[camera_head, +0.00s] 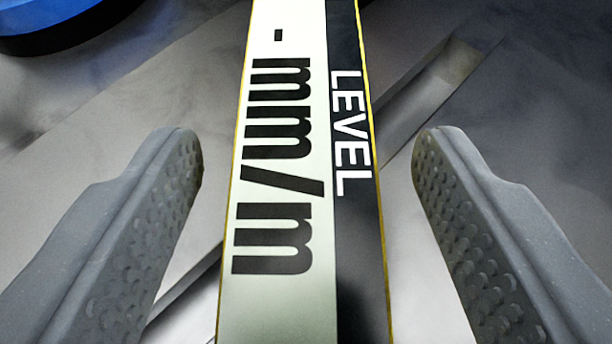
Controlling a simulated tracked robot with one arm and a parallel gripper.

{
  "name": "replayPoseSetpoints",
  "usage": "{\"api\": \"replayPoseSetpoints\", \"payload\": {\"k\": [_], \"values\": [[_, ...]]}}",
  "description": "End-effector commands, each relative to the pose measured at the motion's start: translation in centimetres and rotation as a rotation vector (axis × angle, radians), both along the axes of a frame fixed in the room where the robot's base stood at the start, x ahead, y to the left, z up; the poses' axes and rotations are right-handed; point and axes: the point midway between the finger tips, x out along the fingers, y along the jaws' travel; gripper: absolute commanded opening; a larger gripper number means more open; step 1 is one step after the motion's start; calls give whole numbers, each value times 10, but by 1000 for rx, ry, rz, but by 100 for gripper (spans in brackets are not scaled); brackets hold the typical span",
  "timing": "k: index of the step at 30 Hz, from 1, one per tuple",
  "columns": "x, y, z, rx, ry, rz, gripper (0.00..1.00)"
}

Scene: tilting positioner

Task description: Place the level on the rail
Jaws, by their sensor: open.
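The level (285,195) is a long bar running from the bottom to the top edge of the view, leaning slightly to the left at its lower end. Its face is white with "mm/m" lettering and a black strip reading "LEVEL", with thin yellow edges. My gripper (310,160) is open, with one dimpled grey finger on each side of the level and a clear gap on both sides. Both ends of the level are out of view. I cannot tell which surface, if any, is the rail.
A grey metal surface lies behind the level, with a diagonal slot or raised strip (430,85) crossing from upper right to lower left, partly hidden by the level. A blue rounded object with a dark underside (50,25) is at the top left corner.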

Motion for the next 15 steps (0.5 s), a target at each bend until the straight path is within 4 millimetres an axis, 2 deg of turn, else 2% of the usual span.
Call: {"api": "replayPoseSetpoints", "payload": {"k": [15], "values": [[-63, 7, 34, 1, -3, -2, 58]]}}
